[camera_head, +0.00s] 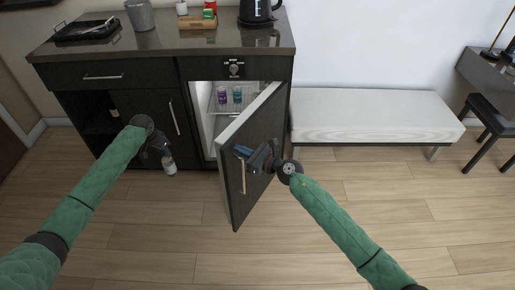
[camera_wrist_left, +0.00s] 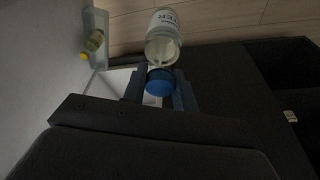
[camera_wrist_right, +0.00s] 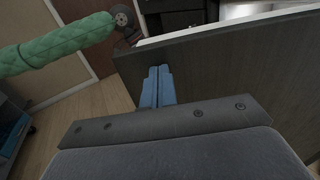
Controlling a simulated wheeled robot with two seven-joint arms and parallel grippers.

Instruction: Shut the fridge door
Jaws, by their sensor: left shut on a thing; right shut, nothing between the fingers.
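The fridge door (camera_head: 255,130) stands open, swung out to the right of the lit fridge interior (camera_head: 206,112). Its outer face is dark wood with a vertical metal handle (camera_head: 243,178). My right gripper (camera_head: 242,152) is shut and empty, in front of the outer face near the handle. In the right wrist view its closed fingers (camera_wrist_right: 157,88) are at the dark door panel (camera_wrist_right: 225,68); whether they touch it I cannot tell. My left gripper (camera_head: 164,150) is shut on a clear bottle (camera_head: 169,163) by its blue cap (camera_wrist_left: 159,82), left of the fridge opening.
Small bottles (camera_head: 237,95) stand on the fridge shelf. A yellow-capped bottle (camera_wrist_left: 93,42) sits in a rack in the left wrist view. The counter (camera_head: 160,42) above holds a kettle (camera_head: 257,12) and a tray (camera_head: 88,30). A bench (camera_head: 370,117) stands right; the floor in front is clear.

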